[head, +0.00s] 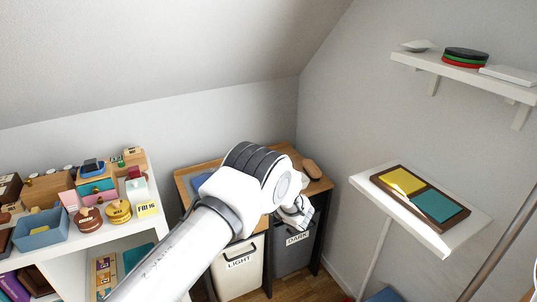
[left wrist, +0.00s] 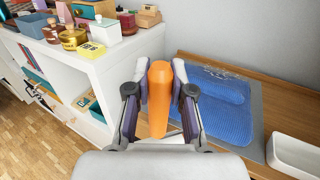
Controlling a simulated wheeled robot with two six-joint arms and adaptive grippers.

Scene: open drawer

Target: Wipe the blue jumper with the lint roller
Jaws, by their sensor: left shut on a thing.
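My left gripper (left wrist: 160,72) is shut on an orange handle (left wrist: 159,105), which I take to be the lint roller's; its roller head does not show. The blue jumper (left wrist: 222,105) lies folded flat on a grey mat, to the right of the gripper in the left wrist view. I cannot tell whether the roller touches it. In the head view a small part of the jumper (head: 200,181) shows left of my arm, which hides the rest and the gripper's fingers. My right gripper is in neither view.
The jumper's wooden top (head: 184,175) stands above bins marked LIGHT (head: 238,280) and DARK (head: 294,258). A white tray (left wrist: 294,153) lies near the jumper. A crowded white shelf unit (left wrist: 120,52) stands to the left.

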